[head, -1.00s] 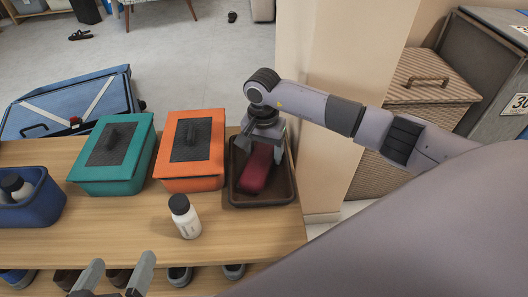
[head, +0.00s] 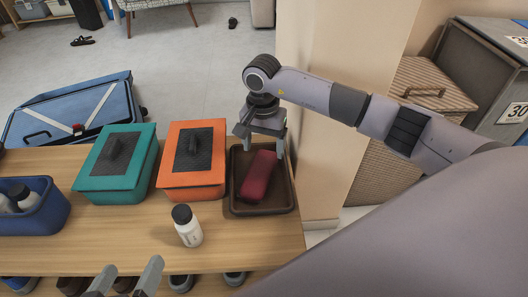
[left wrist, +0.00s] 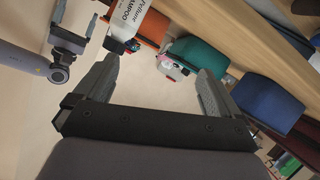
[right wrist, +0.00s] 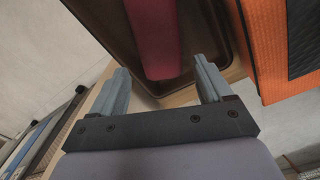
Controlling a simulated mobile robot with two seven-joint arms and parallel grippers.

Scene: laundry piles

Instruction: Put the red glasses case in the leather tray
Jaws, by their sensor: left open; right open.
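The red glasses case (head: 258,176) lies in the brown leather tray (head: 281,205) at the right end of the wooden table. It also shows in the right wrist view (right wrist: 155,38), inside the tray (right wrist: 100,28). My right gripper (head: 262,150) is open and empty, above the tray's far side, apart from the case. Its two fingers show apart in the right wrist view (right wrist: 165,85). My left gripper (head: 128,278) is open and empty at the table's front edge, and its fingers are apart in the left wrist view (left wrist: 160,82).
An orange lidded box (head: 193,182) stands left of the tray, with a teal lidded box (head: 115,187) beside it. A white bottle with a dark cap (head: 187,230) stands in front. A blue bin (head: 45,215) holding bottles is at the left.

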